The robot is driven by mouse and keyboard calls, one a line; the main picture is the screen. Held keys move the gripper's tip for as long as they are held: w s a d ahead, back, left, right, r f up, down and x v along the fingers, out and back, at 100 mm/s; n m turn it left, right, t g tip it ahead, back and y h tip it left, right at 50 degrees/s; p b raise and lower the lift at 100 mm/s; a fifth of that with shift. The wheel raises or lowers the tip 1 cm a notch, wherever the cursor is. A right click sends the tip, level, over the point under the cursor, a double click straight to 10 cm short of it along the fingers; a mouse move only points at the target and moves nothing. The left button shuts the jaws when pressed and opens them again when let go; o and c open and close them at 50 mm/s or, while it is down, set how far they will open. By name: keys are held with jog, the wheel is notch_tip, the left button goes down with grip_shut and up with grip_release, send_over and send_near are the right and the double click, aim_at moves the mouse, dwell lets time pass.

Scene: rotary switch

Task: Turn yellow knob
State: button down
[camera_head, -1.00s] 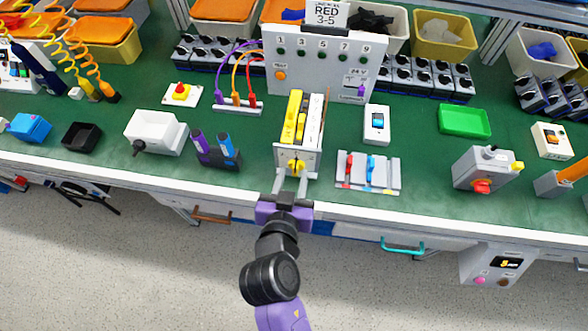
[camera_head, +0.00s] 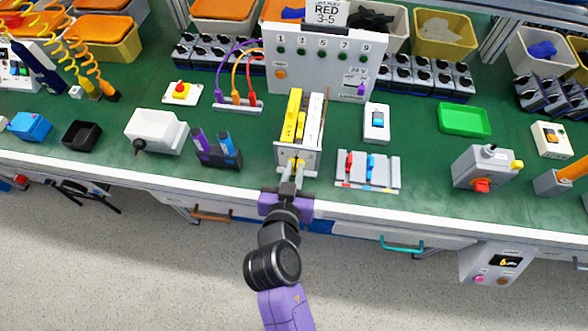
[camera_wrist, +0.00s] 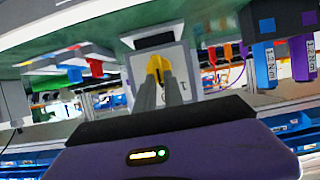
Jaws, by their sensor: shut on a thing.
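The yellow knob (camera_head: 291,162) is on the front face of a white-grey box (camera_head: 313,150) at the bench's front edge. In the wrist view the knob (camera_wrist: 158,68) shows between the fingertips, in front of a light grey plate (camera_wrist: 188,72). My gripper (camera_head: 291,168) reaches it from the front, with its fingers close together on the knob's two sides. It also shows in the wrist view (camera_wrist: 158,80). The fingers hide part of the knob, so its exact angle is hard to tell.
A holder with purple and blue handles (camera_head: 217,150) stands left of the box. A small panel with red and blue levers (camera_head: 367,170) lies to the right. A grey box with a red knob (camera_head: 482,168) is farther right. The floor in front is clear.

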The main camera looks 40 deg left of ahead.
jog(key=shift+a, duration=0.1)
jog(key=n+b, duration=0.1)
jog(key=n+t+h+b, duration=0.1)
jog(key=n+b, duration=0.1)
jog(key=shift+s+a+f+t+h, duration=0.25)
jog(key=shift+a+t+h, duration=0.05)
jog(key=shift+a+h, duration=0.1)
jog(key=shift+s+a+f+n+t+h+b, duration=0.15)
jog(key=shift+n+t+h+b, duration=0.2)
jog(key=shift+n+b, duration=0.35)
jog(key=shift+s+a+n+t+h+b, duration=0.1)
jog(key=shift+n+t+h+b, duration=0.2)
jog(key=shift+n+b, duration=0.35)
jog(key=shift+n, duration=0.25)
jog(key=c, duration=1.4)
grip_release()
jog(key=shift+c, duration=0.2)
